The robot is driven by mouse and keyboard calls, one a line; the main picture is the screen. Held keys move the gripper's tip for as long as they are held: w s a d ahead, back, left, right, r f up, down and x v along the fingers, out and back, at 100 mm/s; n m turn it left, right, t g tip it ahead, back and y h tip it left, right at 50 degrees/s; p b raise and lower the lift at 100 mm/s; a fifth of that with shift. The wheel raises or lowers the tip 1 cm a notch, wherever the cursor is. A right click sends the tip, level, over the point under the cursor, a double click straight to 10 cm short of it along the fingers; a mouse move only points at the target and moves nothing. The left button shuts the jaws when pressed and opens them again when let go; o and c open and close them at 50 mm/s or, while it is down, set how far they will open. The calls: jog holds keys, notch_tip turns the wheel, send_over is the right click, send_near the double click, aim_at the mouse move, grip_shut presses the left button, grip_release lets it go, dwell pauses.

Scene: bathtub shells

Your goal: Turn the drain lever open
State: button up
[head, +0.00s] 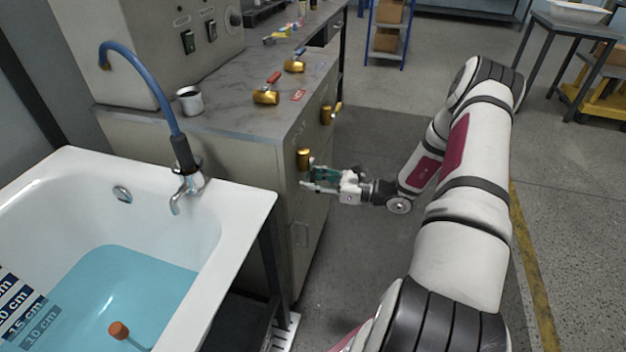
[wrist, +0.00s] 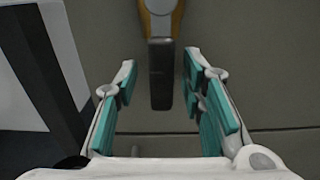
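A brass valve (head: 303,158) sits on the front face of the grey cabinet, near the bathtub. In the wrist view its brass body (wrist: 160,8) is at the top, with a dark lever (wrist: 160,85) pointing down the picture. My gripper (head: 309,177) is just below the brass valve in the head view. In the wrist view my gripper (wrist: 160,68) is open, one teal-padded finger on each side of the lever, with gaps on both sides. In the head view the lever is hard to make out behind the fingers.
A second brass valve (head: 326,115) is on the cabinet farther back. The white bathtub (head: 235,215) with blue water (head: 125,275) and an orange float (head: 118,329) stands left. The countertop (head: 225,115) holds a metal mug (head: 190,100) and loose brass valves (head: 266,97).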

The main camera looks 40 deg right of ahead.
jog(key=v, duration=1.2)
jog(key=shift+d, duration=0.1)
jog(key=s+a+r+n+g, duration=0.2)
jog(key=a+r+n+g, duration=0.55)
jog(key=a+r, duration=0.25)
jog(key=s+a+r+n+g, duration=0.2)
jog(key=a+r+n+g, duration=0.4)
jog(key=a+r+n, duration=0.4)
jog(key=s+a+r+n+g+h, duration=0.3)
jog(key=s+a+r+n+h, duration=0.15)
jog(key=s+a, duration=0.45)
jog(key=s+d+r+n+t+h, duration=0.1)
jog(key=s+n+t+h, duration=0.15)
jog(key=s, duration=0.35)
jog(key=s+d+r+n+t+h, duration=0.1)
jog(key=s+r+n+h, duration=0.1)
jog(key=s+n+h, duration=0.3)
notch_tip(320, 180, up, 16)
jog(key=s+t+y+p, duration=0.1)
jog(key=t+p, duration=0.2)
jog(key=p, duration=1.2)
jog(key=shift+m, duration=0.45)
